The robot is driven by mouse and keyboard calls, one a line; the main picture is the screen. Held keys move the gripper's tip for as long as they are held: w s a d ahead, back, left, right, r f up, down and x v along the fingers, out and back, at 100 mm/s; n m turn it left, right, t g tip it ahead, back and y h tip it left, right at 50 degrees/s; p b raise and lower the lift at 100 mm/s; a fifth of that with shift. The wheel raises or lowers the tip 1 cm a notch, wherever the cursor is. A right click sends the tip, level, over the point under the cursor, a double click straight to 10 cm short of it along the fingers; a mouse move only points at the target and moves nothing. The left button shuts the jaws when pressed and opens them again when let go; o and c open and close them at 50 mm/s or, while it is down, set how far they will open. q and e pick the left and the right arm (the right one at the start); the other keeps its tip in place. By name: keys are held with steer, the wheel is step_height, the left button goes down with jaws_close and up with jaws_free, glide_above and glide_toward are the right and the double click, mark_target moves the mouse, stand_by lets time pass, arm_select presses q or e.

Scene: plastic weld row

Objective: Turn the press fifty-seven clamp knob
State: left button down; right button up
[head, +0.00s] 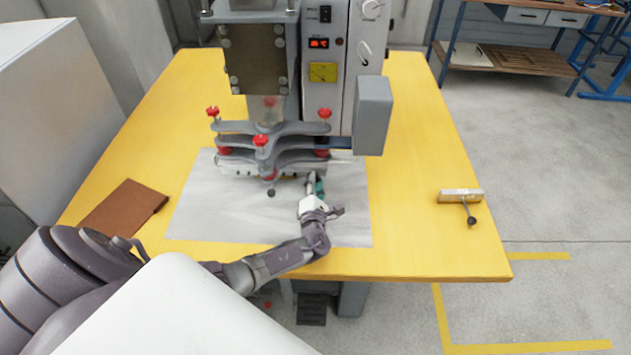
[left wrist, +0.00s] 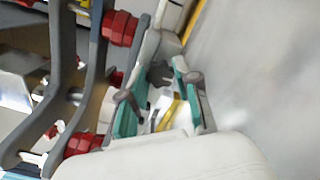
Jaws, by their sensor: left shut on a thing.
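The press (head: 345,60) stands at the back middle of the yellow table, with stacked grey clamp plates (head: 290,130) and red knobs (head: 261,140) low on its front. My left gripper (head: 315,186) is at the right end of the lowest plate, just above the grey sheet. In the left wrist view, a dark lobed knob (left wrist: 160,73) sits between the teal finger pads of the gripper (left wrist: 160,100), which is shut on it. In the head view the gripper hides that knob. My right gripper is not in view.
A grey sheet (head: 210,220) lies under the press. A brown folder (head: 125,208) lies at the left, and a metal block with a black ball handle (head: 460,196) at the right edge. A black ball lever (head: 271,192) hangs at the press front. The right table side is mostly clear.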

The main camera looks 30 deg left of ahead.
arm_select(q)
steer(key=shift+s+f, duration=0.1)
steer(key=shift+f, duration=0.1)
stand_by(0.3)
steer(key=c, duration=1.2)
jaws_free()
steer(key=o, duration=0.4)
steer(key=shift+r, duration=0.15)
steer(key=shift+c, duration=0.2)
steer(key=v, duration=1.2)
steer(key=shift+d, duration=0.1)
